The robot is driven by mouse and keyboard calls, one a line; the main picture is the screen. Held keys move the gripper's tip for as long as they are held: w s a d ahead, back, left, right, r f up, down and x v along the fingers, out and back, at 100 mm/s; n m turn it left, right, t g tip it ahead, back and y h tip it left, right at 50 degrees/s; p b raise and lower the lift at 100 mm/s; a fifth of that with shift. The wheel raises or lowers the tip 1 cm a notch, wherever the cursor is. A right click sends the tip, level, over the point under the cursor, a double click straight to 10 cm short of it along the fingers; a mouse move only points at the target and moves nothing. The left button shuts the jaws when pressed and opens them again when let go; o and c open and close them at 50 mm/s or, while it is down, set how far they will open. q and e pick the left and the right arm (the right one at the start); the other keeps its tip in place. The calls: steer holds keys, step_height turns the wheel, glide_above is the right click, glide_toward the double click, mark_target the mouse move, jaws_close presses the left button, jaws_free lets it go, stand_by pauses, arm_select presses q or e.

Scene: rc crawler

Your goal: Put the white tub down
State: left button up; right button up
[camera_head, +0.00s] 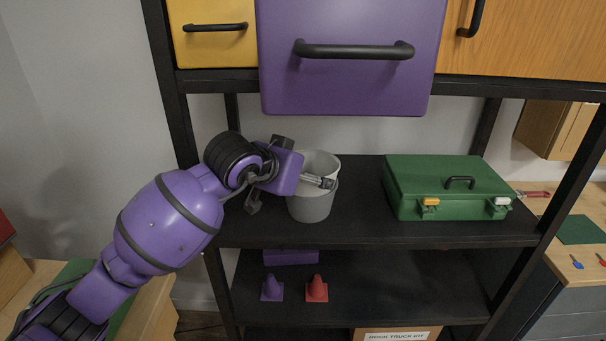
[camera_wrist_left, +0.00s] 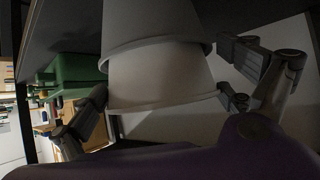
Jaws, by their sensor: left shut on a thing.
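The white tub (camera_head: 318,164) is upright, with its lower part inside a grey tub (camera_head: 312,208) on the upper black shelf. In the left wrist view the white tub (camera_wrist_left: 160,75) and the grey tub (camera_wrist_left: 155,22) appear upside down, one nested in the other. My left gripper (camera_head: 326,183) reaches in from the left and is shut on the white tub, its fingers on either side in the left wrist view (camera_wrist_left: 163,102). How deep the white tub sits in the grey one is hidden. My right gripper is not in view.
A green toolbox (camera_head: 445,188) stands to the right on the same shelf (camera_head: 365,230), with a clear gap between. A purple drawer (camera_head: 350,85) juts out above. Purple (camera_head: 272,288) and red (camera_head: 317,288) cones stand on the shelf below.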

arm_select(q)
steer(key=shift+f, duration=0.15)
steer(key=o, duration=0.8)
steer(key=shift+f, duration=0.1)
steer(key=shift+c, duration=0.2)
steer(key=shift+r, duration=0.35)
steer(key=v, duration=1.2)
steer(key=shift+b, duration=0.35)
steer(key=shift+f, duration=0.15)
